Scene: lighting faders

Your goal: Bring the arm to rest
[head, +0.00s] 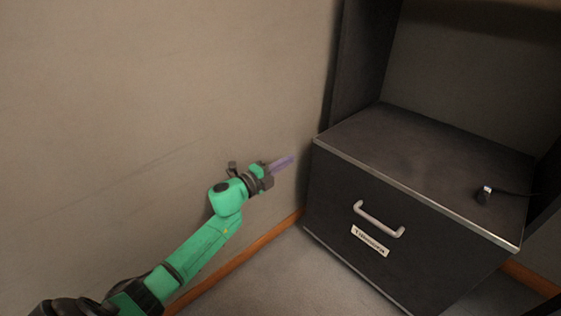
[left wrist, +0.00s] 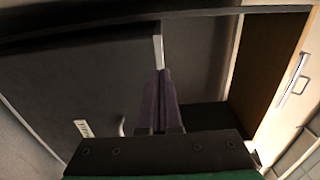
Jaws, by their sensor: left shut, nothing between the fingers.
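My left arm is green and reaches in from the lower left in the head view. Its gripper (head: 283,163) has purple fingers that are shut with nothing between them. The gripper is in the air in front of the beige wall, just left of the dark cabinet's (head: 400,215) upper left corner, and looks apart from it. In the left wrist view the purple fingers (left wrist: 161,95) lie together, pointing toward the dark cabinet front. My right gripper does not show.
The cabinet has a drawer with a metal handle (head: 379,219) and a label (head: 370,241). A small black-and-silver object (head: 485,194) with a cable lies on its top. The wall (head: 150,90) is close to the arm. A wooden cupboard (left wrist: 290,85) shows at right in the wrist view.

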